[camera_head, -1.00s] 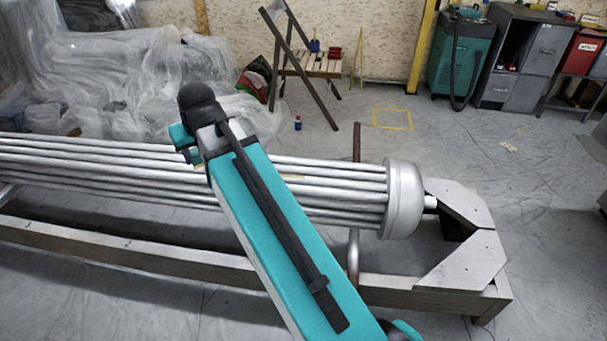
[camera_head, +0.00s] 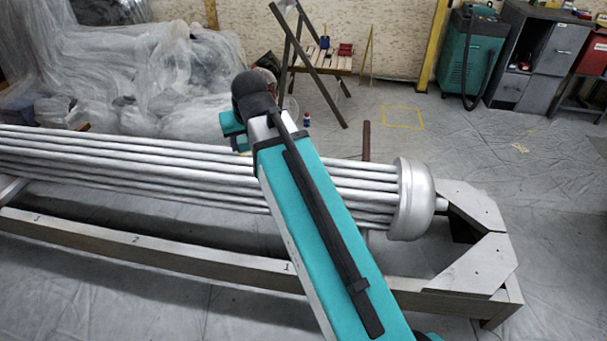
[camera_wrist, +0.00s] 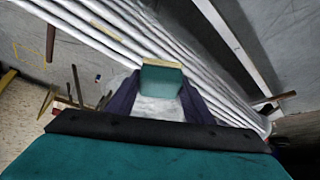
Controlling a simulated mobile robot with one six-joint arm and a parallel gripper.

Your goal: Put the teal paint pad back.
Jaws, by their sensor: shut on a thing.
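The teal paint pad (camera_wrist: 162,84) shows in the wrist view, a teal block with a tan strip along its far edge. My gripper (camera_wrist: 160,77) is shut on it, with a dark finger on each side. The silver tube bundle (camera_wrist: 215,98) runs diagonally behind the pad in that view; I cannot tell how far apart they are.
Behind stands a wooden-topped stand (camera_head: 330,62) with blue and red items. A yellow floor square (camera_head: 403,118) is empty. Plastic-sheeted heaps (camera_head: 175,75) fill the back left.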

